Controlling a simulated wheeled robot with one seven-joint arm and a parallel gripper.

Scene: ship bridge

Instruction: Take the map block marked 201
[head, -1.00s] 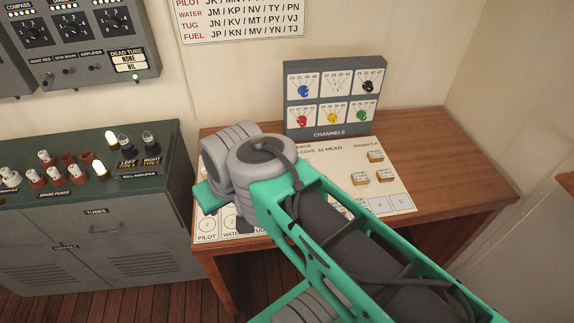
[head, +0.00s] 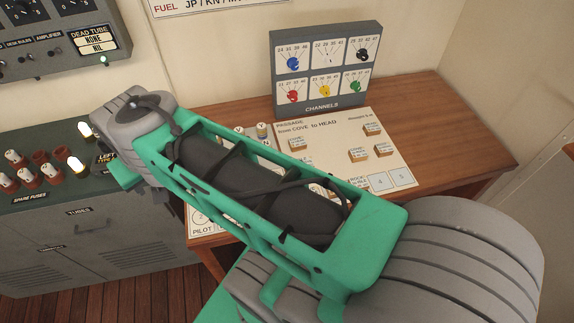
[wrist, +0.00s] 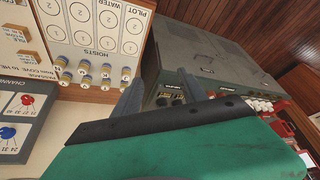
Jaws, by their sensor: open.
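Several small wooden map blocks lie on the white passage sheet (head: 335,135) on the wooden desk. One block (head: 296,145) is at the sheet's left, one block (head: 372,131) at the upper right, and two blocks (head: 357,155) (head: 384,150) are close together below it. Their markings are too small to read, so I cannot tell which is 201. In the wrist view, two blocks (wrist: 14,33) (wrist: 30,57) show at the left edge. My gripper (wrist: 159,78) is open, with nothing between its fingers.
The grey channels panel (head: 321,104) stands at the back of the desk. Several small cylinders (wrist: 87,79) stand on the sheet by the hoists label. A grey cabinet (wrist: 205,50) with fuses and tubes adjoins the desk. The desk's right side (head: 440,125) is clear.

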